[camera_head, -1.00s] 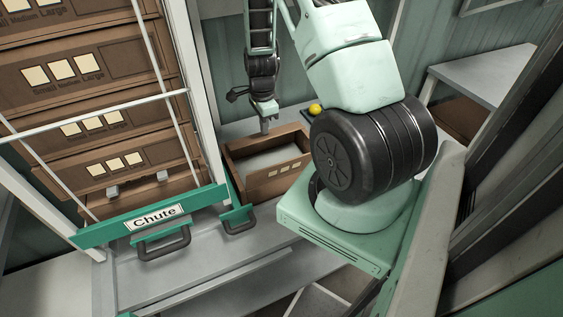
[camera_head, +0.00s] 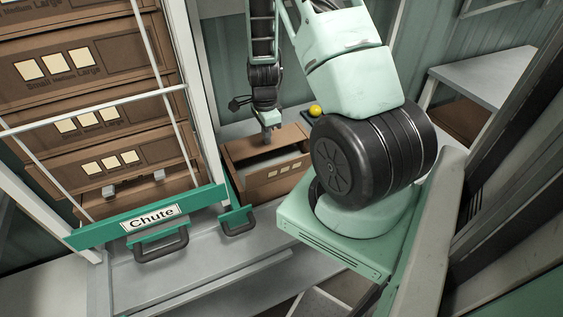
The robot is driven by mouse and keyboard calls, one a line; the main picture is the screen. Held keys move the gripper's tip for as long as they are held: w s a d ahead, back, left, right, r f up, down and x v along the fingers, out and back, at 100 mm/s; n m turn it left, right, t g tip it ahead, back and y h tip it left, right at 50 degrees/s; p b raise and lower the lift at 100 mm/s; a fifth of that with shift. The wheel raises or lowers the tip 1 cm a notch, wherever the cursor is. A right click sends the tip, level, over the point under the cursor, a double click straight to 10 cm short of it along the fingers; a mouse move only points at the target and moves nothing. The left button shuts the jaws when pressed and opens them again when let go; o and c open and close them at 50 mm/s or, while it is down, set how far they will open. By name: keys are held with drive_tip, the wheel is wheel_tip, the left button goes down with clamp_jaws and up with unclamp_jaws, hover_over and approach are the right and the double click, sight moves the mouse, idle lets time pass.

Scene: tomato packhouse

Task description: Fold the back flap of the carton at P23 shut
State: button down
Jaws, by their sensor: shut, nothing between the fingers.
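The open carton (camera_head: 277,179) is brown with pale label squares on its front and stands on the grey bench right of the chute. Its back flap (camera_head: 255,148) leans inward over the rear part of the opening. The pale inside still shows in front of the flap. My gripper (camera_head: 267,138) points down at the carton's back edge, shut and empty, with its tip at the flap. I cannot tell for sure whether it touches. No P23 mark is readable.
A rack of stacked brown cartons (camera_head: 100,115) stands at left behind a green Chute sign (camera_head: 152,217) with dark handles. A yellow ball (camera_head: 315,110) sits behind the carton on the right. My arm passes close to the carton's right side. Grey bench lies free in front.

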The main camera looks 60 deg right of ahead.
wheel_tip(320, 180, up, 8)
drive_tip(key=p, duration=0.6)
drive_tip(key=shift+s, duration=0.1)
idle(0.5)
